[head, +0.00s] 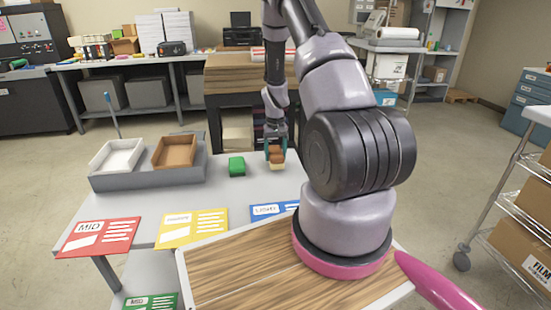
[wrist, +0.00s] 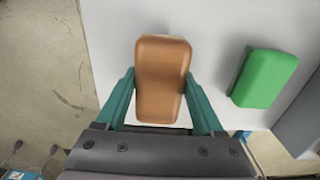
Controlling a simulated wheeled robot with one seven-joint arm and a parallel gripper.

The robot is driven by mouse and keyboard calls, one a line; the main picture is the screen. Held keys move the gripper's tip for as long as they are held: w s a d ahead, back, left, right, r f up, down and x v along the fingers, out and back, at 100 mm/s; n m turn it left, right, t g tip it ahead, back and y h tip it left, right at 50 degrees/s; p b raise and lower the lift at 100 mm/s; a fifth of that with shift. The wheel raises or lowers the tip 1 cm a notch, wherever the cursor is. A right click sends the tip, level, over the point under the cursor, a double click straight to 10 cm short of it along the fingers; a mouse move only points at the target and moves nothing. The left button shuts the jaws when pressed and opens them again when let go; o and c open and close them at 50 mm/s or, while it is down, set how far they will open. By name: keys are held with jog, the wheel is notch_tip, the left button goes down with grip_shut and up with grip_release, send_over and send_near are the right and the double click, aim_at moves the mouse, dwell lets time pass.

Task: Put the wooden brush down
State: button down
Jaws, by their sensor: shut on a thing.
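The wooden brush (head: 277,155) has a brown wooden back and a paler underside in the head view. In the wrist view the brush (wrist: 162,78) shows its smooth, slightly waisted brown back. My gripper (head: 276,146) points down with a teal finger on each side of the brush and is shut on it. The brush is over the right part of the grey table (head: 215,205), near its far right edge. I cannot tell whether its underside touches the table top. The bristles are hidden in the wrist view.
A green block (head: 236,166) lies on the table left of the brush. A white tray (head: 116,157) and a brown tray (head: 174,153) sit in a grey holder further left. Red (head: 98,238), yellow (head: 192,228) and blue (head: 272,211) cards lie along the front. Bare table lies around the block.

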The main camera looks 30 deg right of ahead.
jog(key=shift+f, duration=0.7)
jog(key=shift+f, duration=0.1)
grip_release()
